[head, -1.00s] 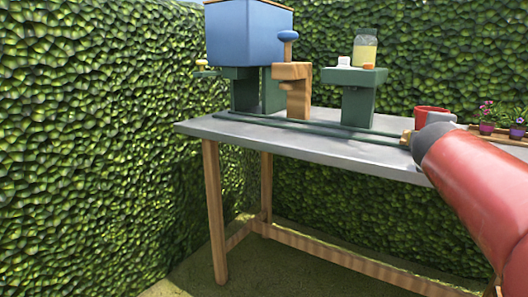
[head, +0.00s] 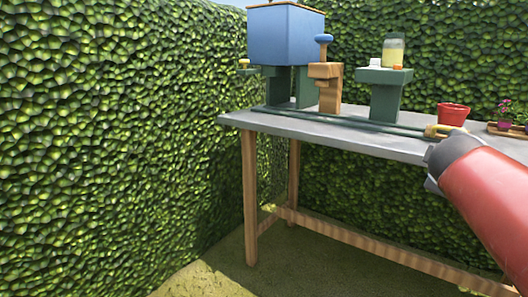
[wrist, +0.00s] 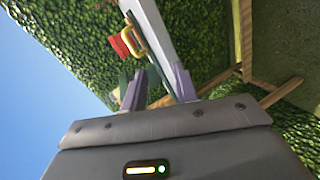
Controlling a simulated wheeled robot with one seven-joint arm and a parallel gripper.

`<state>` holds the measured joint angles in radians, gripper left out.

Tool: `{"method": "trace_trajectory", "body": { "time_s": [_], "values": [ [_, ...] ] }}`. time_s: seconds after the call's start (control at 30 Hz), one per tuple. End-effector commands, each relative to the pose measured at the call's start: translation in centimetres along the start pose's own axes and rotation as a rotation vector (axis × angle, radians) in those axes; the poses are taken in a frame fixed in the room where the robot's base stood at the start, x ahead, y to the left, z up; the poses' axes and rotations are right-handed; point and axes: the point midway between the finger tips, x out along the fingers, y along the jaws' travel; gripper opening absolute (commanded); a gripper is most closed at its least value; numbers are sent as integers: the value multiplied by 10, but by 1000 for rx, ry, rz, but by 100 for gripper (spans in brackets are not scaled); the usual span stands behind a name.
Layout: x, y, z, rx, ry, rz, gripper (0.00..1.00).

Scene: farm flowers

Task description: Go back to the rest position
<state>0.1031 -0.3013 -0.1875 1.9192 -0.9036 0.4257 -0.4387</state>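The gripper's fingers cannot be made out there. The grey table (head: 300,124) stands beyond the arm. A red pot (head: 453,114) stands on it, with a yellow piece (head: 437,131) in front of it. Both also appear beyond the fingers in the wrist view, the pot (wrist: 121,46) apart from them.
A blue box (head: 285,36) sits on green supports at the table's left. A wooden post with a blue knob (head: 323,39) and a green stand holding a jar (head: 393,52) are beside it. A potted flower (head: 505,125) is at right. Hedges enclose the place; ground at left is free.

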Motion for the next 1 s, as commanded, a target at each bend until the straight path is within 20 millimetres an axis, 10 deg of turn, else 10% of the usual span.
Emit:
{"method": "trace_trajectory", "body": {
  "time_s": [0.37, 0.7, 1.0],
  "values": [
    [-72, -92, -4, 393, -36, -303, 30],
    [-189, -228, -2, 790, -217, -755, 30],
    [-215, -259, 1, 861, -280, -855, 30]
  ]
}}
